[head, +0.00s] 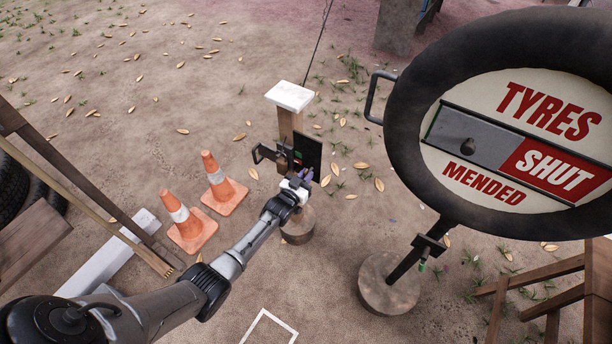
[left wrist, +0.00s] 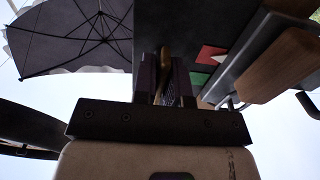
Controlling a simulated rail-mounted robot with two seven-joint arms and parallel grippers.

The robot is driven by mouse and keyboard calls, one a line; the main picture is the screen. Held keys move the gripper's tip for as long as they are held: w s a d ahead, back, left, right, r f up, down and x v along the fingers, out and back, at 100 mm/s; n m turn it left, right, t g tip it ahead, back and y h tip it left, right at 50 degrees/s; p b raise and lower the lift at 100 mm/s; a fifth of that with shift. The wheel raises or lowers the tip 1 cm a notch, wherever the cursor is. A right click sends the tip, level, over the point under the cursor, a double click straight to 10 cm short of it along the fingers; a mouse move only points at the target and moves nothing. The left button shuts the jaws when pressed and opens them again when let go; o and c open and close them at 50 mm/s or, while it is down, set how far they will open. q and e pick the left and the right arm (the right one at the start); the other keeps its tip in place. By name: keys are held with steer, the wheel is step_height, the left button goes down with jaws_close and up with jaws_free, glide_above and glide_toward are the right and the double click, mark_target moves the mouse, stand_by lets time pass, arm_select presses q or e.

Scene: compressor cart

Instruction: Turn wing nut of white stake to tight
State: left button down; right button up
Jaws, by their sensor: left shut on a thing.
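The white stake (head: 289,97) is a wooden post with a white cap, upright on a round base. A dark plate (head: 309,149) with a black handle (head: 264,153) is on its side. My left gripper (head: 303,178) is at the lower part of this plate, in front of the post. In the left wrist view, the fingers (left wrist: 167,82) are shut on a brass-coloured wing nut (left wrist: 165,60) that stands upright between them. A red patch (left wrist: 211,54) and a green patch (left wrist: 199,78) show on the dark plate beside it. The wing nut is hidden in the head view. My right gripper is not in view.
Two orange cones (head: 190,226) (head: 222,183) stand left of my left arm. A big round tyre sign (head: 490,110) on a post stands close at the right. A wooden trestle (head: 545,290) is at lower right. Sandy ground behind the stake is open.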

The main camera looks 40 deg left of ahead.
arm_select(q)
steer(key=c, duration=1.3)
jaws_free()
steer(key=shift+o, duration=0.2)
steer(key=s+d+p, duration=0.1)
steer(key=s+p, duration=0.3)
steer(key=s, duration=0.9)
steer(key=shift+s+d, duration=0.35)
steer(key=shift+d, duration=0.05)
steer(key=shift+f, duration=0.1)
